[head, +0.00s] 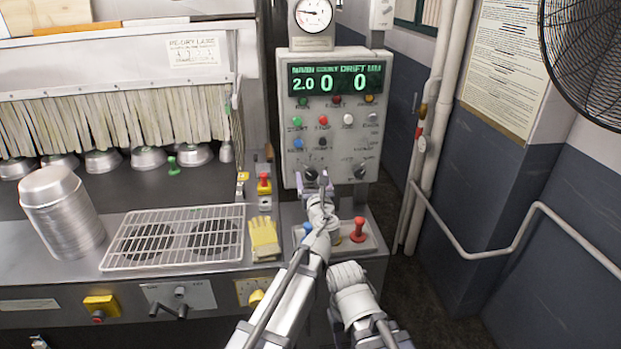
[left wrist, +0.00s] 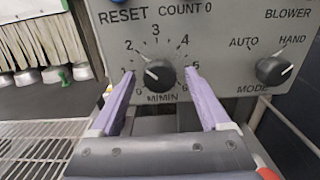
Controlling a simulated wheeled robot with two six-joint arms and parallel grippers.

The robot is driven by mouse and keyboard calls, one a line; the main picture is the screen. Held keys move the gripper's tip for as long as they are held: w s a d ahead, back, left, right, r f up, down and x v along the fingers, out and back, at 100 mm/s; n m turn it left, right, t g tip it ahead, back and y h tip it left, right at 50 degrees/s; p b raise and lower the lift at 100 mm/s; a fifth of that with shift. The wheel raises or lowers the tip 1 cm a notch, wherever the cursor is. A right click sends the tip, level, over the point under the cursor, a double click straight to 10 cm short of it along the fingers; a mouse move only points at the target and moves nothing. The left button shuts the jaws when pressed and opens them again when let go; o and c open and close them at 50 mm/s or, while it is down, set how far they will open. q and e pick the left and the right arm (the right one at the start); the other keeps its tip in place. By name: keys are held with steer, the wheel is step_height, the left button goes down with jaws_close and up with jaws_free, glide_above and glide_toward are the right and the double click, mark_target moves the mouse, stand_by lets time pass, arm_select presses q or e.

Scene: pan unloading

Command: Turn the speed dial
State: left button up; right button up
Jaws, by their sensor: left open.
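The speed dial (left wrist: 160,76) is a round black knob on the grey control panel, with a scale marked M/MIN around it. Its pale pointer leans up and left, near the 2. It also shows low on the panel in the head view (head: 310,174), partly covered by my gripper. My left gripper (head: 314,184) is open in front of it. In the left wrist view its two purple fingers stand on either side of the knob, and I cannot tell whether they touch it. The panel's green display (head: 337,79) reads 2.0, 0 and 0. My right gripper is not in view.
A mode knob (left wrist: 272,70) sits right of the dial. Several coloured buttons are above. A wire rack (head: 175,238) and stacked pans (head: 62,210) are to the left. Pipes and a fan (head: 590,55) are right.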

arm_select(q)
jaws_close()
stand_by(0.5)
steer(key=shift+n, duration=0.3)
steer(key=n, duration=1.2)
steer(key=shift+d, duration=0.1)
steer(key=shift+n, duration=0.3)
stand_by(0.4)
jaws_free()
steer(key=shift+s, duration=0.1)
